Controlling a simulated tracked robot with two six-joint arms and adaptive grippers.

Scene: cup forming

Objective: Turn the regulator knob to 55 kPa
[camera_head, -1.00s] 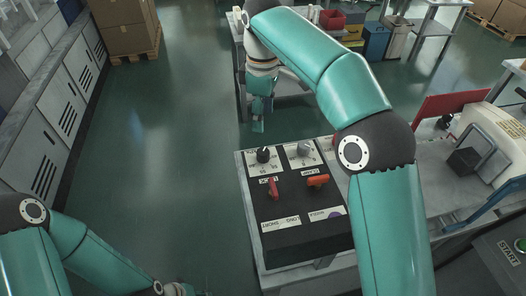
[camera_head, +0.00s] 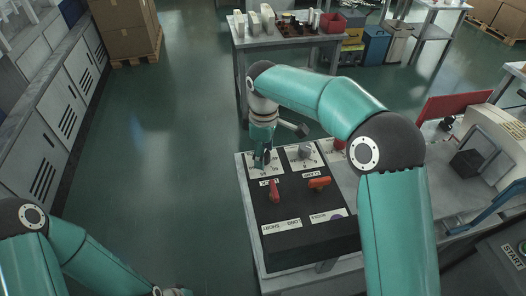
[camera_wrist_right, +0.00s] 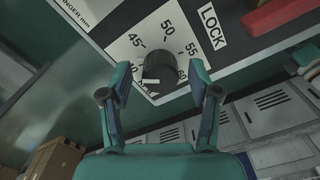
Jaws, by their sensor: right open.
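The black regulator knob (camera_wrist_right: 158,62) shows in the right wrist view on a white dial plate (camera_wrist_right: 125,45) marked 45, 50, 55 and more, partly covered. I cannot read its setting surely. My right gripper (camera_wrist_right: 160,76) is open, with one finger on each side of the knob; contact cannot be told. In the head view the right gripper (camera_head: 262,159) points down over the left dial of the black control panel (camera_head: 305,242) and hides most of that knob. My left gripper (camera_head: 172,291) is barely visible at the bottom edge.
A second knob (camera_head: 304,152) sits to the right on the panel. A red lever (camera_head: 274,190) and an orange-red lever (camera_head: 319,184) stand just in front of the dials. A table with small items (camera_head: 285,40) is behind. Open floor lies left.

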